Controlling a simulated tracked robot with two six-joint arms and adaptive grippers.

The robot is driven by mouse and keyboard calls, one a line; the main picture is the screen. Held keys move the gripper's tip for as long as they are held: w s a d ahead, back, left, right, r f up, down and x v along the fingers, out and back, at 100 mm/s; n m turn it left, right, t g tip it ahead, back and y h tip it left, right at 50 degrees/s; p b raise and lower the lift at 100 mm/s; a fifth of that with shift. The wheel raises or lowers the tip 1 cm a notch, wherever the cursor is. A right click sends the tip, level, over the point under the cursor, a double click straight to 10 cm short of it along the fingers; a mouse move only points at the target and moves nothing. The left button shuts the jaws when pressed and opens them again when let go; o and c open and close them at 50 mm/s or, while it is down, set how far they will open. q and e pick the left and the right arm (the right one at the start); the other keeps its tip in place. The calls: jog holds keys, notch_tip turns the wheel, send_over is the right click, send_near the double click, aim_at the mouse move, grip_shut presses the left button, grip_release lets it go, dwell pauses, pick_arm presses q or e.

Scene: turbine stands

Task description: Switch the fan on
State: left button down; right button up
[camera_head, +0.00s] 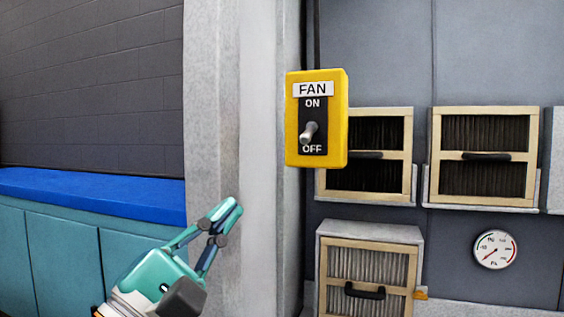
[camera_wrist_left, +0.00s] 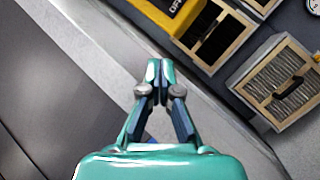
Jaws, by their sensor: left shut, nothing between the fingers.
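A yellow switch box (camera_head: 339,120) labelled FAN hangs in front of the wall, right of the grey pillar. Its grey toggle lever (camera_head: 308,132) points down toward OFF. My left gripper (camera_head: 232,208) is teal, shut and empty. It is below and to the left of the box, in front of the pillar, and apart from the box. Its closed fingertips also show in the left wrist view (camera_wrist_left: 159,70). My right gripper is not in view.
Wood-framed filter boxes with dark handles sit right of the switch, one at upper right (camera_head: 484,200) and one lower (camera_head: 330,300). A round gauge (camera_head: 495,249) is on the wall. A grey pillar (camera_head: 212,110) stands left of the switch, beside a blue ledge (camera_head: 90,194).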

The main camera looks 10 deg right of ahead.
aim_at(308, 134)
pick_arm(q)
jog(key=w+d+r+p, duration=0.1)
jog(key=d+r, duration=0.1)
jog(key=w+d+r+p, duration=0.1)
jog(key=d+r+p, duration=0.1)
jog(key=d, duration=0.1)
jog(key=w+d+r+p, duration=0.1)
jog(key=d+r+p, duration=0.1)
jog(key=d+r, duration=0.1)
jog(key=shift+d, duration=0.25)
jog(key=shift+w+d, duration=0.1)
jog(key=shift+r, duration=0.1)
jog(key=shift+r+p, duration=0.2)
jog(key=shift+p, duration=0.3)
jog(key=shift+y, duration=0.4)
jog(key=shift+p, duration=0.3)
